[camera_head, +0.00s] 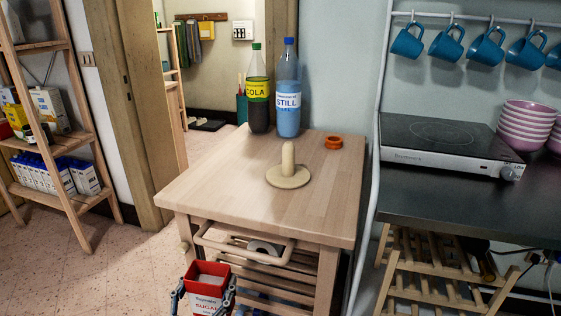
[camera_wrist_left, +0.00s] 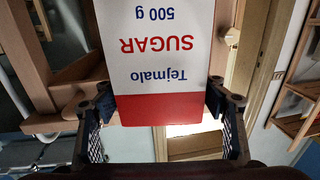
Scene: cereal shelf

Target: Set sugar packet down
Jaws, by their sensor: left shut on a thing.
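The sugar packet (camera_head: 207,275) is white and red with "SUGAR" on its front. It is upright at the bottom of the head view, in front of the wooden table (camera_head: 215,190) and lower than its top. My left gripper (camera_head: 205,292) is shut on it, one finger on each side. In the left wrist view the packet (camera_wrist_left: 163,60) shows large and upside down between the fingers (camera_wrist_left: 160,110). Its lower part is cut off in the head view. My right gripper is in neither view.
On the table stand a cola bottle (camera_head: 258,90), a still water bottle (camera_head: 288,95), a wooden paper-roll holder (camera_head: 288,175) and an orange ring (camera_head: 333,143). A rail (camera_head: 245,252) juts from the table's front. The tabletop's left and front parts are clear.

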